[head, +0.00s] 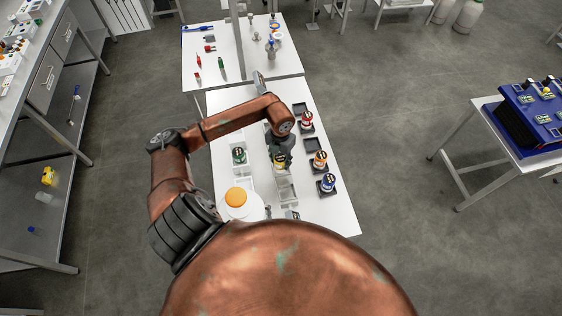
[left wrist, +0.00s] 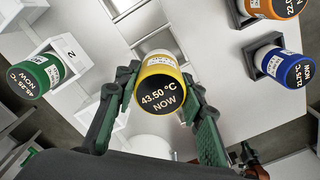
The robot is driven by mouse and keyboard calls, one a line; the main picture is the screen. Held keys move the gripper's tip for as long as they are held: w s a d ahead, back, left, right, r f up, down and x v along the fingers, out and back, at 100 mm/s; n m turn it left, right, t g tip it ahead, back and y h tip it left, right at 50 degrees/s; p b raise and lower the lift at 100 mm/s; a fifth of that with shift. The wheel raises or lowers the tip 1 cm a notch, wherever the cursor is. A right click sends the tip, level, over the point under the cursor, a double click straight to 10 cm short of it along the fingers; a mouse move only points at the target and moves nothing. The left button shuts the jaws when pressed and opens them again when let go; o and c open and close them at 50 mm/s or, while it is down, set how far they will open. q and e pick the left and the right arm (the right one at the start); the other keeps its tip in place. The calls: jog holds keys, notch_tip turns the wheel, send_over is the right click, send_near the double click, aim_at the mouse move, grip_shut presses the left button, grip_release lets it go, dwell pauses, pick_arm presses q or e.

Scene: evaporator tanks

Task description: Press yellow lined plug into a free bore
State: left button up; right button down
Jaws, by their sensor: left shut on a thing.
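The yellow lined plug (left wrist: 160,84) is a cylinder with a yellow band and a black face reading "43.50 °C NOW". My left gripper (left wrist: 160,98) is shut on it, with one green finger on each side. In the head view the yellow plug (head: 280,161) shows just below my left gripper (head: 279,152), over the middle row of the table. Its far end is hidden, so I cannot tell whether it is in a bore or above one. My right gripper is not seen.
A green-lined plug (head: 239,155) stands in a white holder at left. Red (head: 306,119), orange (head: 320,160) and blue (head: 328,183) ones stand in dark holders at right. Pale trays (head: 287,191) lie nearer me, and an orange disc (head: 236,197) sits on a white round base.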

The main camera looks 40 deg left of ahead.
pick_arm(q)
jog(key=shift+w+a+f, duration=0.1)
jog(key=shift+w+f, duration=0.35)
jog(key=shift+f, duration=0.05)
notch_tip(320, 180, down, 3)
jog(key=shift+w+r+p, duration=0.1)
jog(key=shift+p, duration=0.8)
jog(key=shift+a+f, duration=0.1)
jog(key=shift+f, duration=0.2)
jog(key=shift+f, duration=0.1)
jog(key=shift+f, duration=0.1)
jog(key=o, duration=1.3)
jog(key=shift+o, duration=0.2)
